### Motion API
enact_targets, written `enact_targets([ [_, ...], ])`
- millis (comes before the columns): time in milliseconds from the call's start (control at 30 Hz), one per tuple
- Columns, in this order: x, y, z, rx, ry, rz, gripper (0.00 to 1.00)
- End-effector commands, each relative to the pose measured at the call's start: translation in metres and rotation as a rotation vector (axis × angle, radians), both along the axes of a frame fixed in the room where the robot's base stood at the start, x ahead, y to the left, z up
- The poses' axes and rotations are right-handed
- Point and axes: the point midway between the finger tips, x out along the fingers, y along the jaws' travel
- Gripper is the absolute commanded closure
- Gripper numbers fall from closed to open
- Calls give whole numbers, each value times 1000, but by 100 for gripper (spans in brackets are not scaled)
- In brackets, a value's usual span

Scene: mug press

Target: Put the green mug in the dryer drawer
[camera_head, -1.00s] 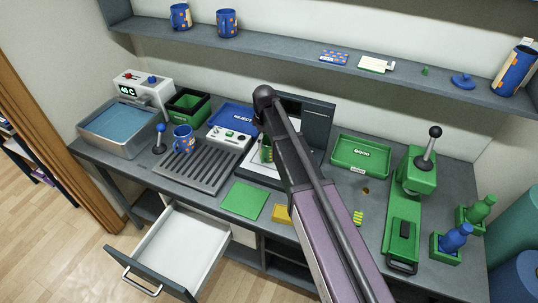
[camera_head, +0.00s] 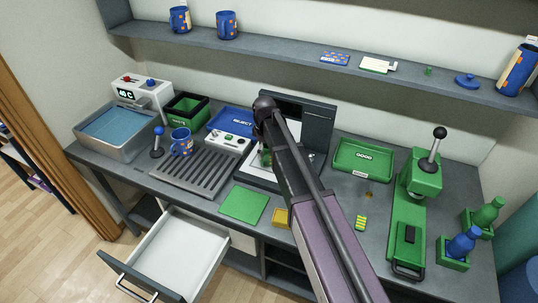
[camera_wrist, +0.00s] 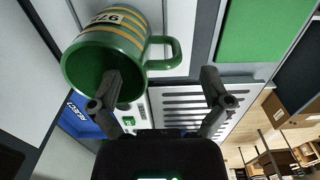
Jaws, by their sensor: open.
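The green mug (camera_wrist: 130,45) with yellow stripes and a label fills the upper left of the wrist view. It appears tilted there, its mouth toward my gripper and its handle to the right. My gripper (camera_wrist: 160,75) is open. The left finger overlaps the mug's mouth; I cannot tell if it is inside or in front. The handle lies between the fingers, apart from the right one. In the head view my arm mostly hides the mug (camera_head: 266,158) at the machine with the dark upright panel. The drawer (camera_head: 182,252) below the counter is pulled open, with a bare white inside.
A slatted rack (camera_head: 197,172), a blue mug (camera_head: 181,142), a control box (camera_head: 229,142) and a blue reject tray (camera_head: 231,121) are left of my arm. A green good tray (camera_head: 364,158) and a green lever press (camera_head: 422,175) are right. A shelf (camera_head: 290,48) runs above.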

Motion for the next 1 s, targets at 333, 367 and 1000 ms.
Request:
enact_targets([
  [333, -1, 3, -17, 0, 0, 0, 2],
  [367, -1, 3, -19, 0, 0, 1, 2],
  [1000, -2, 6, -53, 0, 0, 0, 2],
])
